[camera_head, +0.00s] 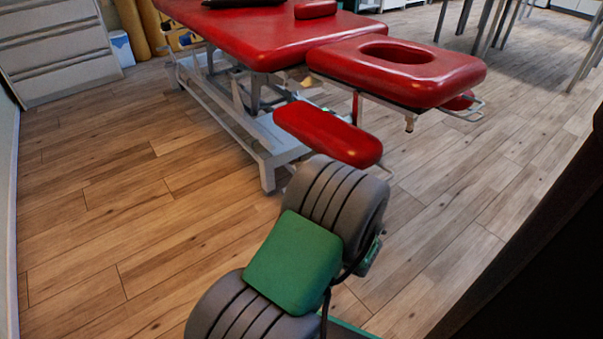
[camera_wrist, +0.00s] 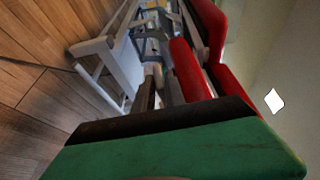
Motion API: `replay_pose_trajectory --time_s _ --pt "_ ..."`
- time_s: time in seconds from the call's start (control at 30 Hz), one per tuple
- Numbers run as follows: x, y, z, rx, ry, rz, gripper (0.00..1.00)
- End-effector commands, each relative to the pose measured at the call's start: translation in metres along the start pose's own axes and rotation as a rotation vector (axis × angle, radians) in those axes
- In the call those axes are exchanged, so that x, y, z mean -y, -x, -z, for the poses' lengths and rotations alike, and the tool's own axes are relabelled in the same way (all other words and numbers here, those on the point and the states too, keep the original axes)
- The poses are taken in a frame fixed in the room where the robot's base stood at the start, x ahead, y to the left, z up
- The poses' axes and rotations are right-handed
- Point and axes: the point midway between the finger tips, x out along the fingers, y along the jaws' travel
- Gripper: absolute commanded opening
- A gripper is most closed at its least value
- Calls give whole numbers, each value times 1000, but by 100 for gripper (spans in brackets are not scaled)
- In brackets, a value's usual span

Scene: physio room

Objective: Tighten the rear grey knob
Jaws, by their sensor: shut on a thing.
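The red treatment table (camera_head: 255,35) stands ahead, with a headrest (camera_head: 440,80) that has an oval face hole and a lower red armrest pad (camera_head: 325,133). A small grey knob (camera_head: 409,123) hangs under the headrest, clear of my arm. In the head view my own grey and green arm hides my gripper. In the wrist view my gripper (camera_wrist: 149,88) reaches under the table beside the red pad (camera_wrist: 188,70). Its dark fingers are shut on a small grey part (camera_wrist: 154,69), seemingly the rear grey knob, mostly hidden by the fingers.
The table's white metal base frame (camera_head: 265,160) stands close to my arm on the left. A grey drawer cabinet (camera_head: 55,50) is at the back left. Metal table legs (camera_head: 490,25) stand at the back right. The wooden floor (camera_head: 130,200) is clear on the left.

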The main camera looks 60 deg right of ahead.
Motion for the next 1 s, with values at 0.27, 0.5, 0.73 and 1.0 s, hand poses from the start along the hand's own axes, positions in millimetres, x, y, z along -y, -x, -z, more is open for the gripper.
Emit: replay_pose_trajectory --time_s 0.27,0.5,0.73,1.0 --pt "0 0 0 1 1 0 35" --pt "0 0 0 1 0 0 37" --pt "3 29 2 -5 -4 -1 37" --pt "1 74 1 -3 -2 -1 37"
